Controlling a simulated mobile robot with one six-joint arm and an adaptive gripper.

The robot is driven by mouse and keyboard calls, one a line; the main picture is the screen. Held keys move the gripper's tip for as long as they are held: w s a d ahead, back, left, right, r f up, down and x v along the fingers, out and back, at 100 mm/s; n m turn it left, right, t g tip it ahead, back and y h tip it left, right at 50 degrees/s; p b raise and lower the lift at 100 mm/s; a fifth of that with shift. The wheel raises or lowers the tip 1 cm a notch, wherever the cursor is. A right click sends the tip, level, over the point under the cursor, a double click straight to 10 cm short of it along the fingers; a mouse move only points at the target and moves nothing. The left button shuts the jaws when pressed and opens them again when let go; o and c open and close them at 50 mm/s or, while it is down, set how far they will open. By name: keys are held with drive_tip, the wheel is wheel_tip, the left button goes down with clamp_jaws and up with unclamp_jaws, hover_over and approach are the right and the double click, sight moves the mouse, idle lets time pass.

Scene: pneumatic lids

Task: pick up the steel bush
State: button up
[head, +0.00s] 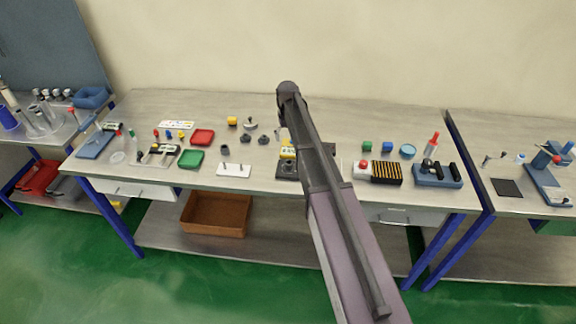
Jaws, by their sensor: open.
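Several small grey metal parts stand on the middle of the workbench, and I cannot tell for certain which is the steel bush. They include a dark short cylinder (225,150), a grey part (245,138) and another dark part (263,139) to the right of it. A rounder pale-grey part (250,123) lies behind them. My arm crosses the view from the lower right up to the bench's back. My gripper does not show; my arm links hide the area behind them.
A white plate with pins (234,170), a green tray (191,159) and a red tray (202,137) lie left of my arm. A yellow block (232,121) stands at the back. Right of my arm are a black-and-yellow striped block (387,173) and a blue fixture (437,178).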

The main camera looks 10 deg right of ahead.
drive_tip(key=shift+f, duration=0.1)
drive_tip(key=b, duration=0.9)
hover_over(289, 163)
drive_tip(key=f, duration=0.8)
drive_tip(key=shift+s+a+f, duration=0.2)
drive_tip(key=shift+s+a, duration=0.1)
drive_tip(key=f+b, duration=0.3)
drive_tip(key=shift+s+d+f, duration=0.15)
drive_tip(key=shift+s+f, duration=0.1)
drive_tip(key=shift+f+b, duration=0.85)
drive_tip(key=shift+b, duration=0.05)
clamp_jaws()
